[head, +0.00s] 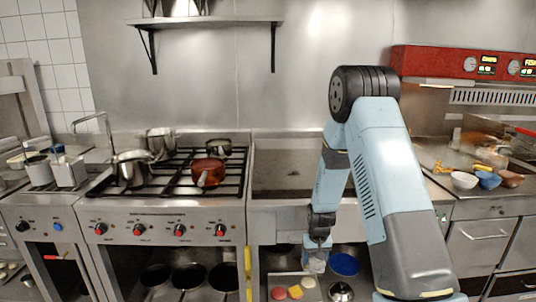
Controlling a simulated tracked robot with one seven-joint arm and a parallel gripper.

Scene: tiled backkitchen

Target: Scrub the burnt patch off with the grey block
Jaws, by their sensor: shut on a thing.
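My gripper (317,262) hangs low in front of the flat-topped unit, pointing down, near the lower shelf. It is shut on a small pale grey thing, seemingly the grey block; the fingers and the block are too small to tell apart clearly. The steel griddle top (275,181) lies above and behind the gripper, to the right of the gas hob. It looks dull, with faint darker marks toward its back; I cannot tell clearly which mark is the burnt patch. My arm hides the right part of the griddle top.
A tray (288,280) with red and yellow pieces, a blue bowl (345,265) and a metal lid (341,292) sit low around the gripper. The hob (187,177) at left carries a copper pan (208,171) and steel pots. Small bowls (464,180) stand on the right counter.

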